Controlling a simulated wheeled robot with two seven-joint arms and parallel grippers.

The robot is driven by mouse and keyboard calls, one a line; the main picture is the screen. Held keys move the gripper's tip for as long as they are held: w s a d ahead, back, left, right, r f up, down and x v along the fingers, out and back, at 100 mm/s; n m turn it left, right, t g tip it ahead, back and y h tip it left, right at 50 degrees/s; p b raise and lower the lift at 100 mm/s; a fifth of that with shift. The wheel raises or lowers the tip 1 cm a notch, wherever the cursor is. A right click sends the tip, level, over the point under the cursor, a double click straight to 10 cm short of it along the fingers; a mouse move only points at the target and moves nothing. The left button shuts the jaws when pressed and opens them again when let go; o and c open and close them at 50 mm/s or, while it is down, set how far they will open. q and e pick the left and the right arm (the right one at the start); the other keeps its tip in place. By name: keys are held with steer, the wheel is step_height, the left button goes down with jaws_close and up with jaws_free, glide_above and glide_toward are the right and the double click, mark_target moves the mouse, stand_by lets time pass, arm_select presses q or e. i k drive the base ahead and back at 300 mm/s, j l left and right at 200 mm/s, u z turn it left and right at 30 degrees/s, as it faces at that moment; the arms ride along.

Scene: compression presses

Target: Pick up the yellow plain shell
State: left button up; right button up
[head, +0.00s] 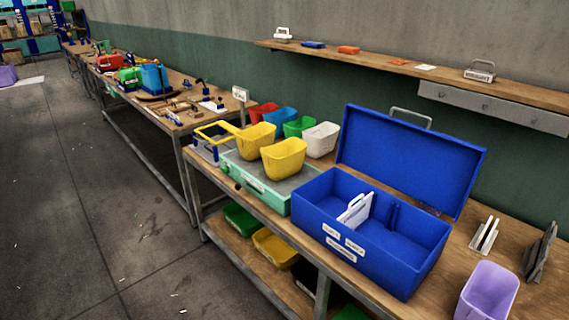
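Several yellow pieces are in the head view. A yellow open-topped shell (284,160) stands on the grey top of a teal box on the workbench. A second yellow shell (257,138) stands just behind it to the left. A yellow frame-like piece (214,131) sits over a blue-and-white stand (206,152) at the bench's left end. Another yellow container (275,247) is on the lower shelf. I see no markings that tell which one is plain. Neither of my grippers is in view.
An open blue toolbox (420,262) with a raised lid stands right of the teal box (254,180). Red (262,112), blue (281,121), green (299,127) and white (321,140) shells stand behind. A purple bin (488,292) is at front right.

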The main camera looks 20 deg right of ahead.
mark_target(282, 160)
steer(key=i+z, duration=0.15)
steer(key=z, duration=1)
steer(key=i+j+z, duration=0.2)
steer(key=j, duration=0.2)
steer(key=i+j+z, duration=0.25)
steer(key=j, duration=0.15)
steer(key=i+j+z, duration=0.2)
steer(key=j, duration=0.2)
steer(key=j+z, duration=0.2)
steer(key=j, duration=0.2)
steer(key=j+z, duration=0.25)
steer(key=j, duration=0.25)
steer(key=i, duration=0.05)
